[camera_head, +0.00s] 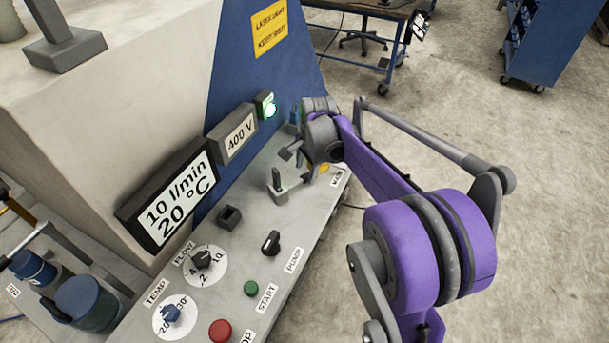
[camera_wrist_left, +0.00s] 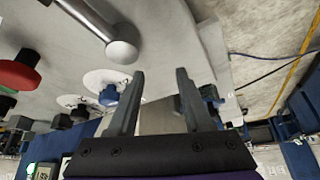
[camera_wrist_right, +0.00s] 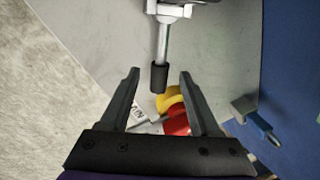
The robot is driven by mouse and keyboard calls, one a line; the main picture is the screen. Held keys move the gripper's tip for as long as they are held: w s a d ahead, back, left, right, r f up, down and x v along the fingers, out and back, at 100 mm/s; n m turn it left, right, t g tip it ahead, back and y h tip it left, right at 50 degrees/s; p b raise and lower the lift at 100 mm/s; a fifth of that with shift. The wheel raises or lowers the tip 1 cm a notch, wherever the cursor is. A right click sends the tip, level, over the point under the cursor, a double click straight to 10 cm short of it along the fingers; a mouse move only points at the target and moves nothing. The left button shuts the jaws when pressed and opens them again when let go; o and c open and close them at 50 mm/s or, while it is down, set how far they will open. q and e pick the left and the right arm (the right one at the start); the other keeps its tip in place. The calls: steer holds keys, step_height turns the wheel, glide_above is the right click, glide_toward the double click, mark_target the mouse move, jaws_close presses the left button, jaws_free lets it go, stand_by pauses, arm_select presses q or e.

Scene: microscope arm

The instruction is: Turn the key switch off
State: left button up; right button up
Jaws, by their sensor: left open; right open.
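A grey block with a blue-handled piece, which looks like the key in its switch (camera_wrist_right: 262,125), is at the right of the right wrist view, beside the blue panel. In the head view a small blue piece (camera_head: 295,115) shows behind my right gripper. The key's turned position is too small to tell. My right gripper (camera_head: 293,160) is open and empty above the far end of the console; its fingers (camera_wrist_right: 160,75) are apart from the key. My left gripper (camera_wrist_left: 159,75) is open and empty over the console in the left wrist view; it is outside the head view.
A black-tipped lever (camera_wrist_right: 159,78) and a red knob on a yellow disc (camera_wrist_right: 178,120) lie between or beyond my right fingers. A ball-ended lever (camera_wrist_left: 121,51) stands near my left gripper. The console also holds a red button (camera_head: 220,330) and dials (camera_head: 203,260).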

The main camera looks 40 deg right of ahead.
mark_target(304, 176)
steer(key=shift+w+f, duration=0.15)
steer(key=shift+f, duration=0.7)
steer(key=shift+w+f, duration=0.15)
steer(key=shift+f, duration=0.65)
jaws_close()
